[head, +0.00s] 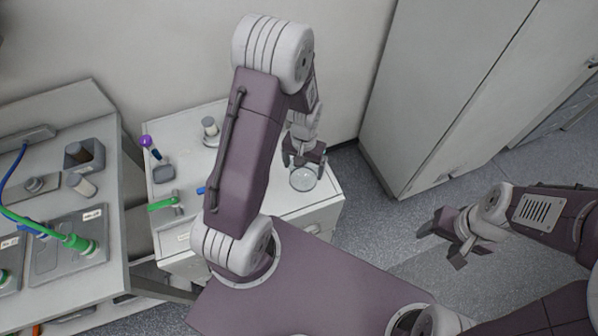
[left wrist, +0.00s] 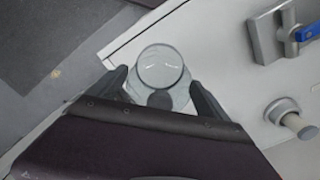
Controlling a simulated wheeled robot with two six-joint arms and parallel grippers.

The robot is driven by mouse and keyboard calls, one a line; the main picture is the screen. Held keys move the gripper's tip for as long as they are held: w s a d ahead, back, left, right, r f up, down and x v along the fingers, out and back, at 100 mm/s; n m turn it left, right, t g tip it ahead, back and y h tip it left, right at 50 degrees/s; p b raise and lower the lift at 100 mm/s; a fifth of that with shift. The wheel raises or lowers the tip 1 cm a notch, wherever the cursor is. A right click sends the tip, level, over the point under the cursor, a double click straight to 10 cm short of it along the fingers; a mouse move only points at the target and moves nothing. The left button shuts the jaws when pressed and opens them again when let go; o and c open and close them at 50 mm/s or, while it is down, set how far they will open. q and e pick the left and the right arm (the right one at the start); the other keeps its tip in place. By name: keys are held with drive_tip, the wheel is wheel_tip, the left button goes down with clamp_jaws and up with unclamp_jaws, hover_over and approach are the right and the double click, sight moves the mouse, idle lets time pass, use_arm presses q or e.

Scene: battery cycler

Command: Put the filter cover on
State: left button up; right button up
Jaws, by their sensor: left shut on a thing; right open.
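A clear, round, glass-like cup (head: 303,180), which I take to be the filter cover, is at the right part of the white cabinet top. My left gripper (head: 304,160) points down at it and is shut on it. In the left wrist view the clear cover (left wrist: 161,66) sits between the two dark fingers of the left gripper (left wrist: 160,86). I cannot tell whether it touches the surface. A grey round base with a pale knob (head: 210,127) stands at the back of the cabinet; I cannot tell if it is the filter. My right gripper (head: 456,246) is open and empty, over the floor.
The white cabinet top (head: 318,196) also holds a purple-topped item (head: 147,142), a green-handled item (head: 163,204) and a small blue handle (head: 201,190). A bench with hoses (head: 75,242) stands at the left. A tall cabinet (head: 440,90) stands behind right. My left arm hides the cabinet's middle.

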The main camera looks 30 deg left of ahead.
use_arm(q)
drive_tip(key=f, duration=0.1)
drive_tip(key=a+f, duration=0.1)
drive_tip(key=f, duration=0.2)
drive_tip(key=shift+a+f, duration=0.3)
drive_tip(key=shift+w+f, duration=0.15)
drive_tip(key=shift+f, duration=0.1)
drive_tip(key=shift+f, duration=0.1)
drive_tip(key=o, duration=1.2)
drive_tip(key=shift+r, duration=0.6)
wheel_tip(320, 180, up, 11)
drive_tip(key=shift+r, duration=0.1)
